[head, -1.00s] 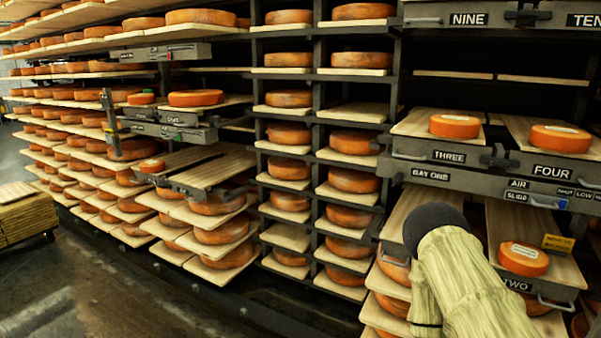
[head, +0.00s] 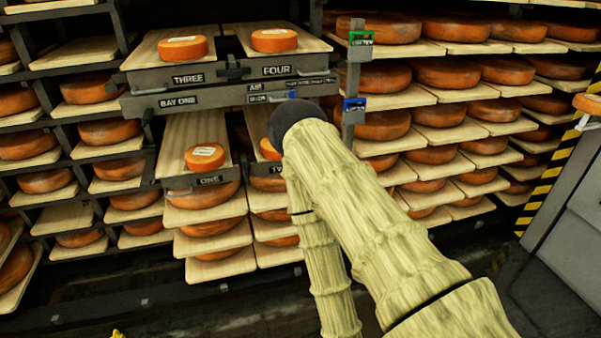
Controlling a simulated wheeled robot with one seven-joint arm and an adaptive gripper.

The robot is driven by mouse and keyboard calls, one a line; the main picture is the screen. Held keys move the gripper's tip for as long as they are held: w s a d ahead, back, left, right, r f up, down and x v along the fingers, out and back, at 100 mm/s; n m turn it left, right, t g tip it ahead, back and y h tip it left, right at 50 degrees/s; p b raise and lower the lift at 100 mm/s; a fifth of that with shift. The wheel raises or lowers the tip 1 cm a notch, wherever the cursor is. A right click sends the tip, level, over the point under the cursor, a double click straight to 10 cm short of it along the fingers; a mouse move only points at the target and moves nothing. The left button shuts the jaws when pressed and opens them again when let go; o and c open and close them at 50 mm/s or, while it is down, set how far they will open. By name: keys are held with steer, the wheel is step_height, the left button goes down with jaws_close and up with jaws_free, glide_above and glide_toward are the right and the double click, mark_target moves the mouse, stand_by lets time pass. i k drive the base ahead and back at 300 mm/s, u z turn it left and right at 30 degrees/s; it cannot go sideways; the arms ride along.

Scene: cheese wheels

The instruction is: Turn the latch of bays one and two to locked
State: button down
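Bay one (head: 190,130) is a pulled-out wooden shelf with an orange cheese wheel (head: 205,158) on it and a front plate marked ONE (head: 209,180). Bay two is beside it on the right; its TWO plate (head: 263,169) is partly covered by my arm. I cannot make out a latch or its position between these two plates. A dark latch (head: 233,69) shows between the THREE and FOUR plates above. My arm reaches in from the lower right in front of bay two. My gripper is not visible.
Bays three and four (head: 225,44) stand above, each with a cheese wheel. A post (head: 352,75) with green and blue tags stands right of the bays. Full cheese racks flank both sides. A yellow-black striped edge (head: 545,180) is at the right.

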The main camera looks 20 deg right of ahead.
mark_target(245, 169)
steer(key=z, duration=0.4)
steer(key=k, duration=1.25)
steer(key=u, duration=0.95)
steer(key=i, duration=1.5)
steer(key=z, duration=0.6)
steer(key=i, duration=0.5)
steer(key=z, duration=0.3)
